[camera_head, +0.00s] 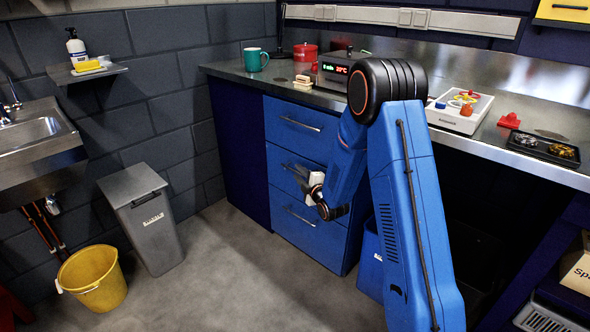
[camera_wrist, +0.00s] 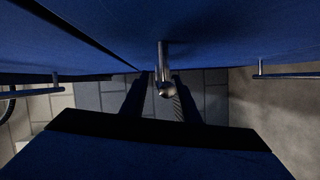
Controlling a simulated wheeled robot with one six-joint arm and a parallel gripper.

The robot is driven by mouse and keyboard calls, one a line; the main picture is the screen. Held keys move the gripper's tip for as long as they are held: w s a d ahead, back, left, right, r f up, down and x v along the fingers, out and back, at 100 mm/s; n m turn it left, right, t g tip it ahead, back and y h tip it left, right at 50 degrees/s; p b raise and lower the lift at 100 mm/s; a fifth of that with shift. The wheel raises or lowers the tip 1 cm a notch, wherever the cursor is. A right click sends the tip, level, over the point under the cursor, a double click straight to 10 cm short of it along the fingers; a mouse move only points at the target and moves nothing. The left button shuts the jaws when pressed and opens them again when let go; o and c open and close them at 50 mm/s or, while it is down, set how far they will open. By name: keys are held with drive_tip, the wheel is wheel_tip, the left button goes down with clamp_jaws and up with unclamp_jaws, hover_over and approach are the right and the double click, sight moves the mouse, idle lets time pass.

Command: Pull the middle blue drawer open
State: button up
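The middle blue drawer (camera_head: 278,172) is in the drawer unit under the bench, between an upper and a lower blue drawer. Its front looks about flush with theirs; my arm covers its right part. My gripper (camera_head: 309,186) is at this drawer's bar handle (camera_head: 292,171). In the wrist view the metal handle (camera_wrist: 165,78) runs between the two dark fingers of my gripper (camera_wrist: 160,98). The fingers stand apart, one on each side of the handle, with light floor showing in the gaps. The gripper looks open around the handle, not closed on it.
The upper drawer's handle (camera_head: 300,124) and lower drawer's handle (camera_head: 299,216) are close above and below. A grey bin (camera_head: 150,220) and yellow bucket (camera_head: 93,278) stand at left. The floor (camera_head: 245,275) before the drawers is clear. The bench top (camera_head: 226,68) holds a teal mug (camera_head: 254,60).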

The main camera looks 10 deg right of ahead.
drive_tip(key=shift+w+a, duration=0.1)
drive_tip(key=shift+w, duration=0.25)
clamp_jaws()
